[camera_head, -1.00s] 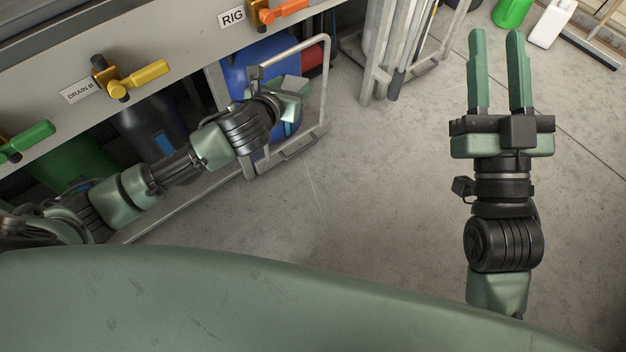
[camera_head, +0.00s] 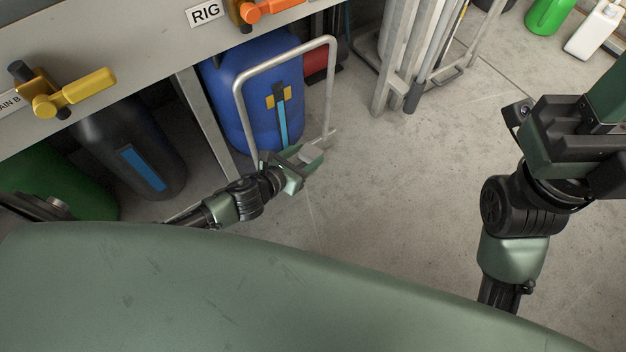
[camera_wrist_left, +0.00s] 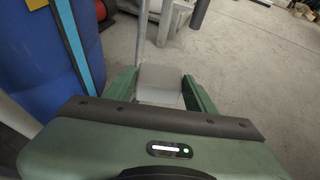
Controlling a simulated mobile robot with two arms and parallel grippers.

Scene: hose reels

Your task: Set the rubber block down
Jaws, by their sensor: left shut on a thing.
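The rubber block is a pale grey piece that shows clearly in the left wrist view (camera_wrist_left: 160,84), between the two green fingers of my left gripper (camera_wrist_left: 160,92). In the head view my left gripper (camera_head: 307,160) is small and low beside the metal hoop of a cart, shut on the block, which is hard to make out there. The wrist view shows concrete floor beyond the block; I cannot tell how high it is held. My right gripper (camera_head: 606,110) is at the right edge of the head view, its fingertips cut off.
A blue barrel (camera_head: 235,95) stands behind the metal hoop (camera_head: 333,85), close to my left gripper. A bench with yellow (camera_head: 80,92) and orange (camera_head: 275,9) valve handles runs along the left. A rack of pipes (camera_head: 400,55) stands at the back. The floor (camera_head: 400,200) in the middle is clear.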

